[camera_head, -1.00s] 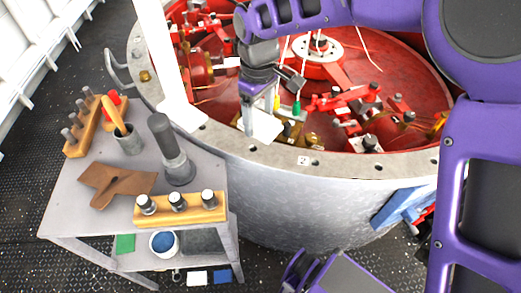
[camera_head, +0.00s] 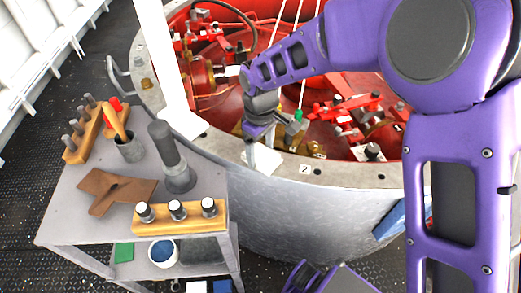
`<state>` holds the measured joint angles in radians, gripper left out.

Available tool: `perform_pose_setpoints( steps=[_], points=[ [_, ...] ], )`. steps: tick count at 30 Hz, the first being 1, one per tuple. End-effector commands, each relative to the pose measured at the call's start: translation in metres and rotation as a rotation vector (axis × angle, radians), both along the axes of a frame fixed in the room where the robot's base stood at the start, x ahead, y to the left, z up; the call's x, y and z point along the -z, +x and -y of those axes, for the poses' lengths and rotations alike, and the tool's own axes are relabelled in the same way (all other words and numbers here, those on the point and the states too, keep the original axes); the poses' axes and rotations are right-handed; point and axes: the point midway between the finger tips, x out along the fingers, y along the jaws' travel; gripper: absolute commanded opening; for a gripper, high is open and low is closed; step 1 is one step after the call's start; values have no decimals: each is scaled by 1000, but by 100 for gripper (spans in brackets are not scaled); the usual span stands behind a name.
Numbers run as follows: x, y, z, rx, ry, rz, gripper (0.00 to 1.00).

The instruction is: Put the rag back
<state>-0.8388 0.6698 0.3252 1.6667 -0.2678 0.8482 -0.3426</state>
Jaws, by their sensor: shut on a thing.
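My gripper (camera_head: 254,148) points down over the near rim of the big round tank and is shut on a white rag (camera_head: 265,162). The rag hangs flat below the fingers, in front of the rim; whether it touches the rim I cannot tell. The grey cart (camera_head: 75,228) stands to the left of the gripper. A brown leather-like piece (camera_head: 115,190) lies spread on its top.
The cart top also holds a yellow block with several pegs (camera_head: 180,217), a dark cylinder tool (camera_head: 170,155), a grey cup (camera_head: 130,148) and another wooden peg rack (camera_head: 82,140). A bucket (camera_head: 163,252) and a green item (camera_head: 124,252) are on its lower shelf. The tank (camera_head: 320,205) holds red machinery.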

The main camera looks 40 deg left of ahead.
Motion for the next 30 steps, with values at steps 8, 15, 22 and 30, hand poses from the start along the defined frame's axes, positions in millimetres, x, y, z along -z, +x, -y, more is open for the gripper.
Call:
perform_pose_setpoints(
  steps=[8,15,22,30],
  points=[
    [2,0,0,0,0,0,100],
    [-4,0,0,0,0,0,100],
    [-44,1,-1,-1,3,3,100],
    [-99,0,-1,0,3,2,100]
  ],
)
